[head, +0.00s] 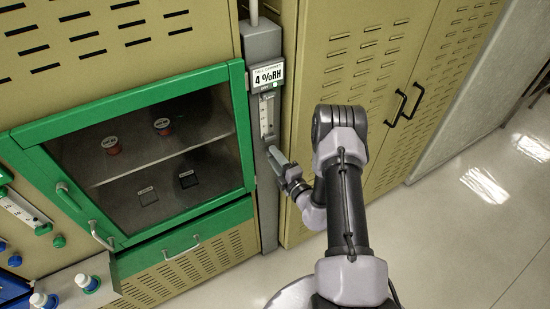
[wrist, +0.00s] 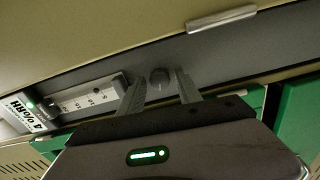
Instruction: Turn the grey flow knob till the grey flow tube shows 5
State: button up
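The grey flow tube (head: 267,115) is set upright in the narrow grey column below a "4 %RH" label. In the wrist view the tube (wrist: 88,99) lies slanted at left with a numbered scale; its reading is too small to tell. The grey flow knob (wrist: 160,78) is round and dark, on the grey column past the tube's end. My gripper (wrist: 160,80) is open, one finger on each side of the knob, with a visible gap on both sides. In the head view my gripper (head: 277,160) is at the column below the tube, and the knob is hidden.
A green-framed glass cabinet (head: 243,120) stands left of the column, with jars inside. Tan vented doors (head: 350,45) with black handles are at right. Another flow tube (head: 25,210) with green knobs is at far left. The floor at right is clear.

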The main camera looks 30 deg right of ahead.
jog(key=shift+o, duration=0.2)
jog(key=s+p, duration=0.1)
jog(key=s, duration=1.6)
jog(key=shift+s+d, duration=0.25)
jog(key=shift+d, duration=0.05)
